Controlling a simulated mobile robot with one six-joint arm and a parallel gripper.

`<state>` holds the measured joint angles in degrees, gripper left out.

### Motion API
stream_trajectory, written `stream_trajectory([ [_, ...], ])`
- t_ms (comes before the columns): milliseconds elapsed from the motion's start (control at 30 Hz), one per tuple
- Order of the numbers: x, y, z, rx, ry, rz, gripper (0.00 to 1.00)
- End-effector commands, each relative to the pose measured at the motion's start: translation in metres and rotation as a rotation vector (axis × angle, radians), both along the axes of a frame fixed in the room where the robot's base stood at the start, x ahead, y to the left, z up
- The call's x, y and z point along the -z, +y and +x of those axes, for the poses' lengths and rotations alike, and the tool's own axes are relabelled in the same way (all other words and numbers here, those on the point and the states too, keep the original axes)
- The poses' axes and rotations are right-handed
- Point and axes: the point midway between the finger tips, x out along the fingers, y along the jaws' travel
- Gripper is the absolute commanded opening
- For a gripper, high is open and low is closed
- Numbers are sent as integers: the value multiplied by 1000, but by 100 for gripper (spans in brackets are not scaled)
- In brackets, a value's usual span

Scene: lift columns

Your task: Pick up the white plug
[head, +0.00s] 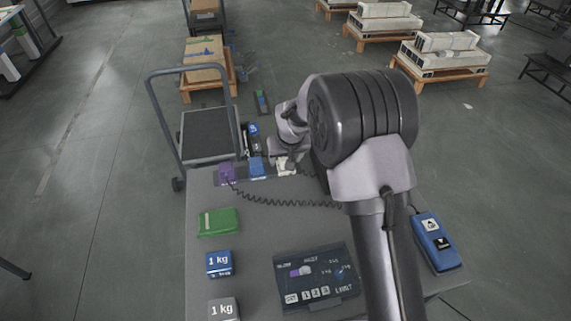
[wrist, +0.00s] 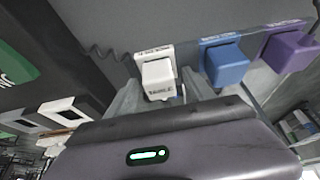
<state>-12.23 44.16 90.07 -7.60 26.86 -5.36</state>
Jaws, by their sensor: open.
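The white plug (head: 284,167) sits at the far edge of the grey table, partly hidden by my gripper in the head view. In the wrist view the white plug (wrist: 158,80) shows between and just beyond my two grey fingers. My gripper (wrist: 160,97) is open, with one finger to each side of the plug; I cannot tell whether they touch it. In the head view my gripper (head: 287,152) is over the far edge, its fingers mostly hidden. A blue plug (head: 257,167) and a purple plug (head: 227,173) stand in a row to the left.
A coiled cord (head: 275,203) crosses the table. A green pouch (head: 217,222), a blue 1 kg block (head: 219,264), a grey 1 kg block (head: 224,309), a control panel (head: 300,270) and a blue handset (head: 435,243) lie nearer. A cart (head: 208,135) stands beyond the table.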

Motion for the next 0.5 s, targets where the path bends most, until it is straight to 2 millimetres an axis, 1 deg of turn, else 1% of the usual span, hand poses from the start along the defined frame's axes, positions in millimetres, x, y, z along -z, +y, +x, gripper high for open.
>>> stream_trajectory([
  [33,-1,0,0,0,0,0,58],
  [167,-1,0,0,0,1,0,32],
  [200,-1,0,0,0,1,0,24],
  [267,-1,0,0,0,1,0,13],
  [300,-1,0,0,0,1,0,5],
  [333,-1,0,0,0,1,0,0],
  [500,-1,0,0,0,1,0,0],
])
